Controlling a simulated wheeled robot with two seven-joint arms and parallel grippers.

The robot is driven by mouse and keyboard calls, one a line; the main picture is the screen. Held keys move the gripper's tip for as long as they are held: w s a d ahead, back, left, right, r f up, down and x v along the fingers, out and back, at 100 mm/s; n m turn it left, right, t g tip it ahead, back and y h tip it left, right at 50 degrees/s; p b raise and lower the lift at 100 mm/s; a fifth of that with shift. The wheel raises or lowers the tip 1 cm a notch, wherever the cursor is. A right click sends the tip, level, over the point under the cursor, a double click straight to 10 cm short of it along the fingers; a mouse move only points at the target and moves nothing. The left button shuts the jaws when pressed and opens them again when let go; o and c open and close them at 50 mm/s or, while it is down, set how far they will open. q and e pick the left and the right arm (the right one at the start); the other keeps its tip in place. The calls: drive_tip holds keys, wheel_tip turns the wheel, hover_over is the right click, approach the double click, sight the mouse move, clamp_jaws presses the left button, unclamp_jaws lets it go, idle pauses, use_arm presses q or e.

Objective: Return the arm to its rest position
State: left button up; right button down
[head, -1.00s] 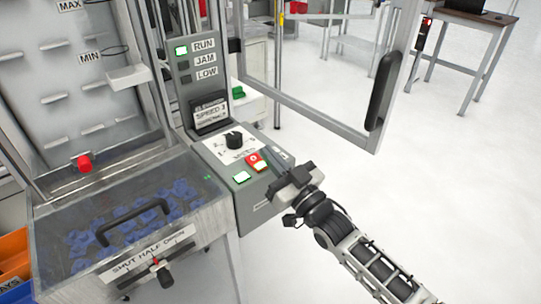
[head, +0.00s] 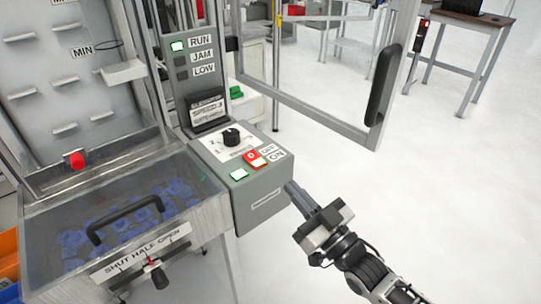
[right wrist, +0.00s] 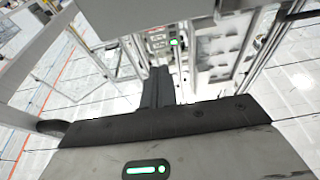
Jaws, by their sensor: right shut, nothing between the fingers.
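My right gripper (head: 297,191) is shut and empty in the head view. It is in the air just right of the grey control box (head: 262,196), apart from it. The box has a dark knob (head: 231,136), a red button (head: 251,156) and lit buttons. In the right wrist view, the shut dark fingers (right wrist: 158,88) point towards the machine. My left gripper is not in view.
The machine's clear bin (head: 190,215) with a black handle (head: 125,219) holds blue parts at the left. The RUN lamp (head: 177,46) is lit green. An open framed door (head: 340,129) with a black handle stands behind the gripper.

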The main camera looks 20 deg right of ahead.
drive_tip(key=shift+f, duration=0.1)
drive_tip(key=s+a+f+g+h, duration=0.2)
drive_tip(key=s+f+g, duration=0.3)
drive_tip(key=s+f, duration=0.2)
drive_tip(key=s+a+f+m+g+h, duration=0.1)
drive_tip(key=s+a+f+g+h, duration=0.1)
drive_tip(key=s+f+g, duration=0.2)
drive_tip(key=s+f, duration=0.3)
drive_tip(key=f, duration=0.3)
drive_tip(key=shift+s+a+f+m+g+h, duration=0.15)
drive_tip(key=shift+a+f+m+g+h, duration=0.15)
drive_tip(key=shift+g, duration=0.1)
